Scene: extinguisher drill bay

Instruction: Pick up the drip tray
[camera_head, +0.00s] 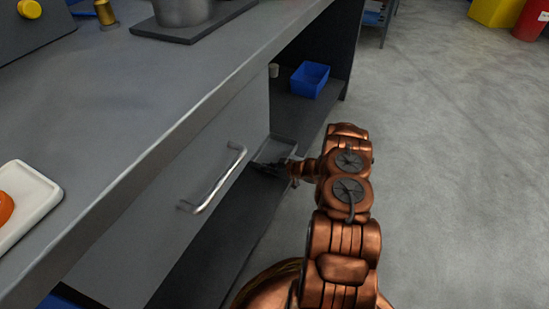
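A small grey, shallow tray (277,147), which looks like the drip tray, is on the dark lower shelf under the counter, just right of the cabinet front. My gripper (268,167) is at the tray's near edge, reaching in from the right. The fingers are dark and small against the dark shelf. I cannot tell whether they are open or shut, or whether they touch the tray. My arm hides part of the shelf to the right.
The grey counter (120,110) overhangs the shelf. A cabinet handle (215,180) sticks out left of my gripper. A white tray (40,190) lies on the counter.

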